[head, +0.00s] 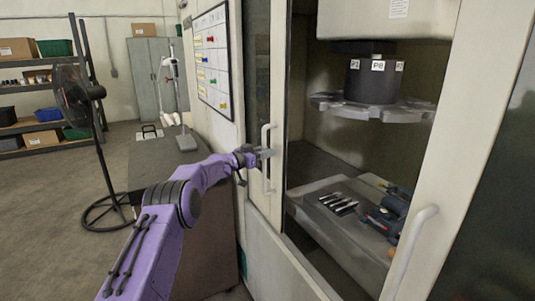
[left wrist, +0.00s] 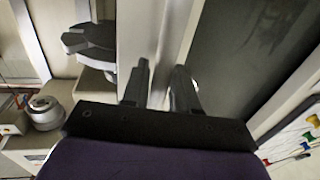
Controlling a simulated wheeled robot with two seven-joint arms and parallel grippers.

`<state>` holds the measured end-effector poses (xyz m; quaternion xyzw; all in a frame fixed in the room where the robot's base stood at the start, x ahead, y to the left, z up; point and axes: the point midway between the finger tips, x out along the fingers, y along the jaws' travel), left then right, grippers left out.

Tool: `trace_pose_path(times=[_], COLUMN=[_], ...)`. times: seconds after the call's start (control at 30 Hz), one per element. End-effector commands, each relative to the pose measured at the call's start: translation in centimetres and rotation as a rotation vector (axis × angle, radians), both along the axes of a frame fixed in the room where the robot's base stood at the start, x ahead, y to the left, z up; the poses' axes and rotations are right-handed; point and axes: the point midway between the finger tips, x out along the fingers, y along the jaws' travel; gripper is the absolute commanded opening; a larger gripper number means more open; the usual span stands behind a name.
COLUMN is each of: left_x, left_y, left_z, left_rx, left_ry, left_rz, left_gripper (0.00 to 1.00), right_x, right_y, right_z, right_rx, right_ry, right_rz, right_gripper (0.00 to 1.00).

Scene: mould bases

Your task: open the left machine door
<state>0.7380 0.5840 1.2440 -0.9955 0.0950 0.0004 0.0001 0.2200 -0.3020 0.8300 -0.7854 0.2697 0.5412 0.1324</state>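The left machine door (head: 256,55) is a pale framed panel with a dark window. A wide gap shows the machine's inside to the right of its edge. Its upright white handle (head: 267,180) is a bar near that edge. My right gripper is not in view.
The right door's handle (head: 412,245) is at the right. Inside hang a tool carousel (head: 372,85) and, below, a bed with metal parts (head: 338,203). A fan (head: 75,95), a bench (head: 150,165) and a whiteboard (head: 212,55) are on the left.

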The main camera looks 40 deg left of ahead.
Motion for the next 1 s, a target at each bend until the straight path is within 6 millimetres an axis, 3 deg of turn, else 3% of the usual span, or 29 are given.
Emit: trace_pose_path(times=[0.33, 0.47, 0.8, 1.0], left_x=[0.0, -1.0, -7.5, -10.1], left_y=[-0.1, 0.1, 1.4, 1.9], left_z=[-0.1, -0.2, -0.3, -0.2], left_rx=[0.0, -0.002, -0.002, 0.0], left_ry=[0.0, -0.001, -0.003, 0.0], left_rz=[-0.002, -0.002, 0.0, -0.001], left_gripper=[0.4, 0.4, 0.4, 0.4], right_x=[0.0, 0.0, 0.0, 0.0], right_y=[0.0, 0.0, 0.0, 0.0], right_z=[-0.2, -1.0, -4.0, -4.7], right_rx=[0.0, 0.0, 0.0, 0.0], right_ry=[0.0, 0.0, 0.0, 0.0], right_rz=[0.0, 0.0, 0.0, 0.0], right_gripper=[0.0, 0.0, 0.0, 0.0])
